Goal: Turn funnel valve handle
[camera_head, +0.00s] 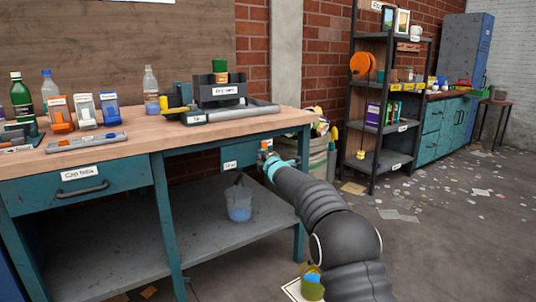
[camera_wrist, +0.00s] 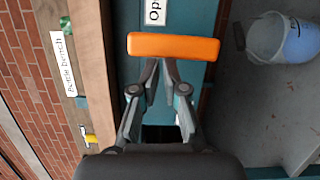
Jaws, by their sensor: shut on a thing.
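An orange bar-shaped handle (camera_wrist: 174,47) lies across the picture in the wrist view, in front of a teal panel (camera_wrist: 197,75). My gripper (camera_wrist: 161,66) is shut on this orange handle; its two fingertips meet at the lower edge of the bar, left of its middle. In the head view my gripper (camera_head: 266,151) is at the right end of the workbench, just below the top, and little of the handle can be made out there. A white label (camera_wrist: 154,12) reading "Op" is beside the handle, partly cut off. No funnel can be made out for certain.
The wooden workbench (camera_head: 165,135) carries bottles, several small dispensers and a dark tray unit (camera_head: 220,90). A bucket (camera_head: 239,203) is on the shelf beneath; it also shows in the wrist view (camera_wrist: 283,38). A shelf rack (camera_head: 385,110) stands at back right.

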